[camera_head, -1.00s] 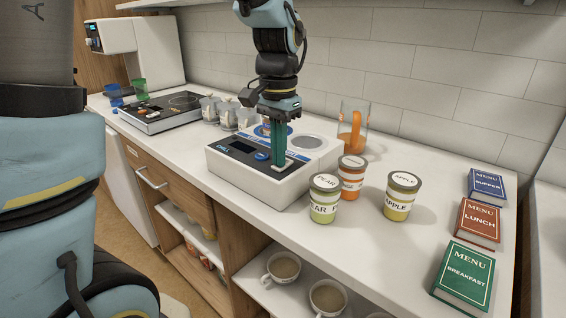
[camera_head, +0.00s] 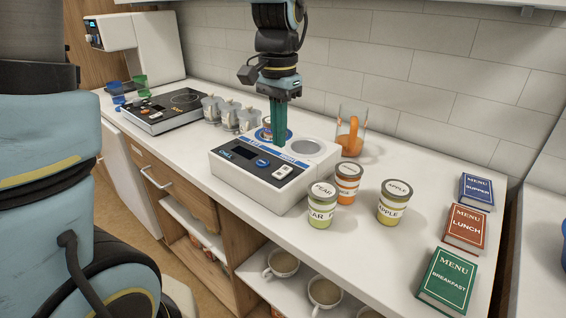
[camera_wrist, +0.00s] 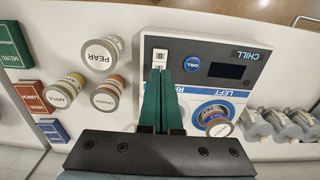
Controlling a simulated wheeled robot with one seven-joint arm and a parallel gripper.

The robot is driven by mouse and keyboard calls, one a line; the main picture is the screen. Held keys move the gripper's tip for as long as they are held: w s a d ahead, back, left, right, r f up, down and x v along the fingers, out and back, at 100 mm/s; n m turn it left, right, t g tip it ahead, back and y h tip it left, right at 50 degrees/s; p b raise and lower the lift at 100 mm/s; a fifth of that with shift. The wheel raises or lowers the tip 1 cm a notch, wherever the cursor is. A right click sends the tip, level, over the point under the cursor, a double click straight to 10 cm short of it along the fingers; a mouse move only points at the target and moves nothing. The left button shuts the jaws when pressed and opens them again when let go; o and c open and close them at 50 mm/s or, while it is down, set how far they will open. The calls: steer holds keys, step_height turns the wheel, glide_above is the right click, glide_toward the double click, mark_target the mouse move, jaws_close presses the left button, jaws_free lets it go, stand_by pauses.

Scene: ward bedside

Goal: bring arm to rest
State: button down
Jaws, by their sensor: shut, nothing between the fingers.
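My gripper (camera_head: 278,140) is shut with its long green fingers pointing down, empty, over the white chiller unit (camera_head: 258,182). In the wrist view the shut fingertips (camera_wrist: 160,74) appear close to the small white rocker switch (camera_wrist: 160,62) on the chiller's top. In the head view the switch (camera_head: 283,172) stands clear in front of the fingers. The chiller's left well holds a lidded jar (camera_wrist: 219,127). The fingers partly hide this well in the head view. The right well (camera_head: 306,147) looks empty.
Pear (camera_head: 321,205), orange-labelled (camera_head: 347,183) and apple (camera_head: 393,202) jars stand right of the chiller. Cups (camera_head: 229,115) and a hotplate (camera_head: 165,110) are left. Menu books (camera_head: 447,280) lie right. The tiled wall is close behind.

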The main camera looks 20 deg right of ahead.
stand_by(0.4)
steer(key=a+f+n, duration=0.2)
steer(key=a+n, duration=0.1)
steer(key=a, duration=0.5)
steer(key=a+f+n+t, duration=0.1)
steer(key=a+n, duration=0.3)
steer(key=a, duration=0.5)
steer(key=w+a+f+n, duration=0.1)
steer(key=a+f+n, duration=0.2)
steer(key=a, duration=0.5)
steer(key=shift+a+f+n+t, duration=0.2)
steer(key=shift+f+n+t, duration=0.15)
steer(key=shift+n, duration=0.15)
